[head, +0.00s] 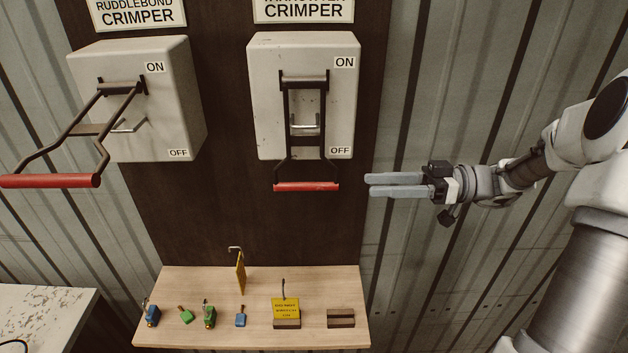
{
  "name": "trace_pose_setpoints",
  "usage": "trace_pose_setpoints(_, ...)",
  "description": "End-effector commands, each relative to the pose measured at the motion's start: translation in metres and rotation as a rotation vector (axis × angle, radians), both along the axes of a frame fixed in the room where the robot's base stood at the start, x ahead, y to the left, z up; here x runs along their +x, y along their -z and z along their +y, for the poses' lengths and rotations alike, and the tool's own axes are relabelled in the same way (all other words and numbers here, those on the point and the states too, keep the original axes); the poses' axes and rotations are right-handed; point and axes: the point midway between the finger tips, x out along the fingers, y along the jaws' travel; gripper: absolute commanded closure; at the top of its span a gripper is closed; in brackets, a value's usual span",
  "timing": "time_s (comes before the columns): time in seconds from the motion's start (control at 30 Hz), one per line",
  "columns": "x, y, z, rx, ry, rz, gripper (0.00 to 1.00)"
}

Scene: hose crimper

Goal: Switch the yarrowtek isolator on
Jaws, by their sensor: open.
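The yarrowtek isolator is the right-hand grey box (262,100), under a sign (303,11) reading CRIMPER whose upper line is cut by the frame edge. Its dark lever hangs down, with the red grip bar (306,187) below the box, beneath the OFF label (340,151). The ON label (344,62) is at its upper right. My gripper (368,185) is open and empty to the right of the red bar, at about its height in the picture. Its fingers point left and appear apart from the bar. Depth between them is hard to tell.
The Ruddlebond isolator (185,110) is at left, its red-gripped lever (50,181) sticking outward. A wooden shelf (345,285) below holds several small padlocks (152,316), yellow tags (286,308) and a brown block (340,318). A worn table (60,300) stands at lower left.

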Motion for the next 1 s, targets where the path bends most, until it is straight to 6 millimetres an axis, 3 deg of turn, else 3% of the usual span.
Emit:
trace_pose_setpoints(0.3, 0.001, -0.003, 0.072, -0.001, -0.005, 0.003, 0.50)
trace_pose_setpoints(0.5, 0.003, -0.002, 0.105, -0.001, -0.004, 0.003, 0.50)
trace_pose_setpoints(0.7, 0.003, -0.001, 0.120, -0.002, -0.001, 0.001, 0.50)
trace_pose_setpoints(1.0, 0.004, 0.000, 0.122, -0.002, -0.001, 0.001, 0.50)
